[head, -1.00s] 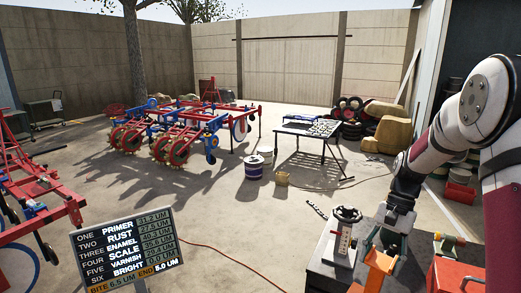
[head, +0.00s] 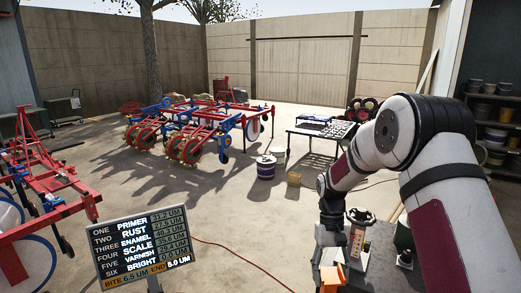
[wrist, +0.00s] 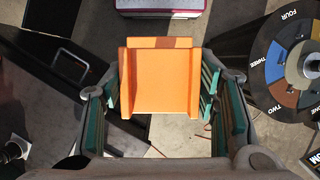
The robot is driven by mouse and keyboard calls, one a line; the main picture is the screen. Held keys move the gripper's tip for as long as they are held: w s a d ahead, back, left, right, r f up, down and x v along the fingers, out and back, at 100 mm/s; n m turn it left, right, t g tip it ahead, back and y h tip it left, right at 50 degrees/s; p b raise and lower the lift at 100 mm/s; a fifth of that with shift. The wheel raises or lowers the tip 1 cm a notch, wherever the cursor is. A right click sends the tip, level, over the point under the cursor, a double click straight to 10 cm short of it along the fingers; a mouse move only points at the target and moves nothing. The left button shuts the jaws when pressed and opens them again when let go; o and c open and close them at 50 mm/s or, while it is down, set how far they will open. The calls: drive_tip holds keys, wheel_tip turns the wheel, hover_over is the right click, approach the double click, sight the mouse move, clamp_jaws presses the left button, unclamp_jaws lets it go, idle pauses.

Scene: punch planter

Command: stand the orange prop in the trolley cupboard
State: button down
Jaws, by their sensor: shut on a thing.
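My gripper (wrist: 160,98) is shut on the orange prop (wrist: 160,82), a block-like piece with raised side edges, held between the teal finger pads in the wrist view. In the head view the orange prop (head: 331,277) shows at the bottom edge, partly cut off, below my gripper (head: 329,258). A dark trolley (head: 378,240) stands just right of it, partly hidden by my arm. In the wrist view a black panel with a handle (wrist: 70,62) lies left of the prop; I cannot tell whether it is the cupboard door. The cupboard's inside is not clearly visible.
A labelled wheel (wrist: 292,68) is close on the right in the wrist view. A lettered board (head: 140,248) stands at lower left. Red-and-blue farm machinery (head: 195,130) stands further back. Open concrete lies between.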

sight(328, 269)
drive_tip(key=shift+w+f+b, duration=1.3)
drive_tip(key=shift+f+b, duration=0.1)
